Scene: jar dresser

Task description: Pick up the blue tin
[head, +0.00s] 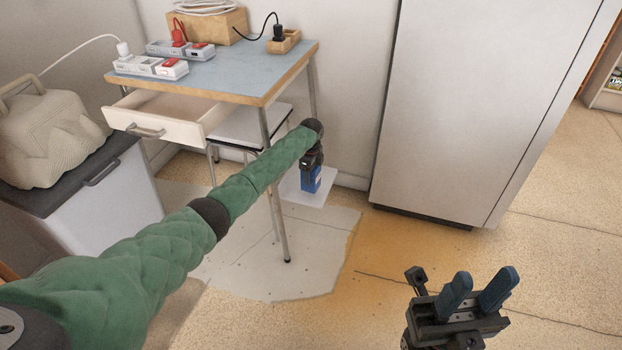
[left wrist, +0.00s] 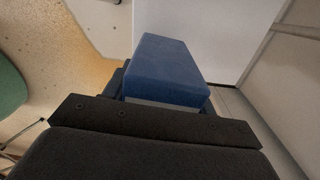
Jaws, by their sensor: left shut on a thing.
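The blue tin (head: 311,179) is a small bright blue block in the head view, below the end of my long green left arm. My left gripper (head: 312,164) is over its top and shut on it. The fingertips are mostly hidden by the wrist. In the left wrist view a blue block (left wrist: 168,68) sticks out beyond the dark gripper body; I cannot tell there whether it is the tin or a finger. My right gripper (head: 478,294) is open and empty over the floor at the lower right.
A pale flat square surface (head: 292,191) lies under the tin; contact is unclear. A blue-topped table (head: 225,72) with an open drawer (head: 165,112) and a stool (head: 240,130) stand behind my left arm. A tall grey cabinet (head: 470,110) stands to the right. The floor at front right is clear.

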